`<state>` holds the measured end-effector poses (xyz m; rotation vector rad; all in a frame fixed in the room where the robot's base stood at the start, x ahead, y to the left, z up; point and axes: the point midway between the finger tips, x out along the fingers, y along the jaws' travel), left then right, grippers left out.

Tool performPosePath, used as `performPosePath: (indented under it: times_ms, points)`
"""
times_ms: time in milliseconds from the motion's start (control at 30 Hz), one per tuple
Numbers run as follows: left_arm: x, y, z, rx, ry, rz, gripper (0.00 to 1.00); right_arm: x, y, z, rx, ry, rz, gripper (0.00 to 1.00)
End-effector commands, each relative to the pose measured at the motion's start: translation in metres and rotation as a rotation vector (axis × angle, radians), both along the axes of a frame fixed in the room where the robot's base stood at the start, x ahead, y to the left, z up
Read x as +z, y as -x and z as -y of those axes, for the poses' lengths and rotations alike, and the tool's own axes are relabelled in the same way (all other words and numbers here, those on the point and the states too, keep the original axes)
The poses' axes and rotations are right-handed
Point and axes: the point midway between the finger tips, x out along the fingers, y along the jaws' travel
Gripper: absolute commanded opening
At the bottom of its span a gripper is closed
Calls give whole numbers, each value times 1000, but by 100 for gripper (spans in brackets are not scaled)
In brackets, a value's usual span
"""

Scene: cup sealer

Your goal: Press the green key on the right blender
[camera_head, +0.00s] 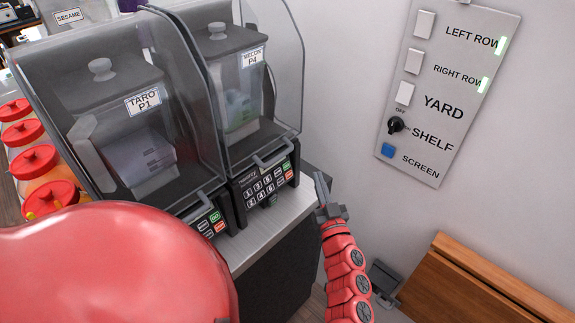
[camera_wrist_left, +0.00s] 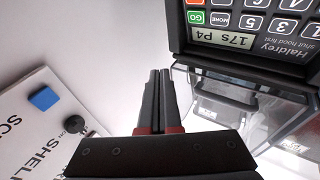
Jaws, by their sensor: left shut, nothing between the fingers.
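The right blender (camera_head: 236,95) stands under a clear smoky hood that is down, with a label ending in P4. Its dark keypad panel (camera_head: 268,186) is on the front, with a small green key (camera_head: 287,166) near the right end. In the left wrist view the panel is upside down; the green GO key (camera_wrist_left: 195,17) is at its left, above a display (camera_wrist_left: 222,39) reading 17s P4. My left gripper (camera_head: 321,180) is shut and empty, to the right of the panel and apart from it; its fingertips (camera_wrist_left: 160,72) show below the panel in the wrist view. My right gripper is out of view.
A left blender (camera_head: 112,110) labelled TARO P1 stands beside it, with its own keypad (camera_head: 207,222). Red-lidded jars (camera_head: 33,160) line the far left. A wall switch panel (camera_head: 440,105) and a wooden board (camera_head: 480,285) are at right. Clear space lies between gripper and wall.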

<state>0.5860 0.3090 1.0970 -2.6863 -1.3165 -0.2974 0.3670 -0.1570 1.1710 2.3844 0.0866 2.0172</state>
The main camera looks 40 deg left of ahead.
Motion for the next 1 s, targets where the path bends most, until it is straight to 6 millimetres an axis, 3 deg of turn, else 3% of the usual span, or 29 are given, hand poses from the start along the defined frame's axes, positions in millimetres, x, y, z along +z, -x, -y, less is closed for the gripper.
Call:
performPosePath:
  times_ms: [167,600,1000]
  points:
    - [-6,0,-12,4,-1,3,0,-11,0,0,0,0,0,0]
    - [-26,-5,-68,2,-1,1,0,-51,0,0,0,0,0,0]
    - [-27,-6,-83,2,0,2,0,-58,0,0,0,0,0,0]
